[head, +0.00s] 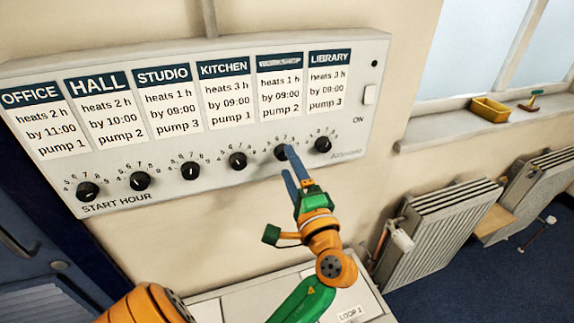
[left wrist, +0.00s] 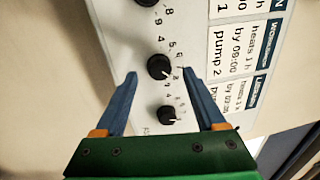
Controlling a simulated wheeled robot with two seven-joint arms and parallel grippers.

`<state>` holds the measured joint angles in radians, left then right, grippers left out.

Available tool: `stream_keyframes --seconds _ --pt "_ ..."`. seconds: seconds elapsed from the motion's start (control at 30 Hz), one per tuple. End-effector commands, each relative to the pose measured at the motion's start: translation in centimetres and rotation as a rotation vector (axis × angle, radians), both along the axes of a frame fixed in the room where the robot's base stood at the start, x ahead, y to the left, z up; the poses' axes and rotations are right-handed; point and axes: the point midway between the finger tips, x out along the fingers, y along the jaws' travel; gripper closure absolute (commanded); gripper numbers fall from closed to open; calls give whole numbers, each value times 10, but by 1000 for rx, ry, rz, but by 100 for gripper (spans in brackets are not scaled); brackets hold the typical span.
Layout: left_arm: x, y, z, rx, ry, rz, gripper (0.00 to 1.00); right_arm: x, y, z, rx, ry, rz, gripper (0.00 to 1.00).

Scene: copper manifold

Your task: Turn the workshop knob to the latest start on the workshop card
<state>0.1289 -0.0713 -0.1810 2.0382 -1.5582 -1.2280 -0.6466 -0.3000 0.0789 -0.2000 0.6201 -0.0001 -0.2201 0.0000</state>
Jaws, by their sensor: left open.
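The workshop card (head: 280,88) hangs fifth from the left on a white panel. It reads heats 1 h, by 09:00, pump 2. The black workshop knob (head: 281,152) sits below it with small numbers around it. My left gripper (head: 287,160) is open, with blue fingers pointing at this knob and partly covering it. In the left wrist view, the workshop knob (left wrist: 159,67) lies between the two fingertips, with a visible gap on each side. Its white mark lies on the side towards the cards; the exact number is hard to read. My right gripper is not in view.
The kitchen knob (head: 237,160) and library knob (head: 322,144) flank the workshop knob closely. Several more cards and knobs fill the panel (head: 225,190). A small white switch (head: 369,95) is at its right. Radiators (head: 440,225) and a window sill (head: 440,125) stand further right.

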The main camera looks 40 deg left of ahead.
Motion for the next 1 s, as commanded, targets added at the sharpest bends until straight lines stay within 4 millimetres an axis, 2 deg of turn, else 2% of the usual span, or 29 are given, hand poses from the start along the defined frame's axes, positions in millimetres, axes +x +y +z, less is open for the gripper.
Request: stream_keyframes --seconds 0.03,0.23,0.67,0.73,0.77,0.83,0.87,0.9,1.0 --pt "-4 -10 -11 -5 0 -3 28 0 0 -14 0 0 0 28" --pt "-20 -39 -11 -1 1 -1 28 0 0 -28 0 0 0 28" --pt "-22 -43 -8 0 0 1 28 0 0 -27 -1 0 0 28" --pt "-22 -41 -14 -21 3 -8 28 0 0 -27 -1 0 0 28" --pt "-21 -40 -22 -53 6 -20 28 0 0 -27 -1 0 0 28" --pt "-21 -35 -61 -199 19 -70 28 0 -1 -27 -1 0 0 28" --pt "-22 -34 -83 -288 27 -95 28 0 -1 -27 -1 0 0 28" --pt "-26 -35 -115 -422 38 -122 28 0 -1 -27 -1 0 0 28" --pt "-45 -49 -183 -750 69 -157 28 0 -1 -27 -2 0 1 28"
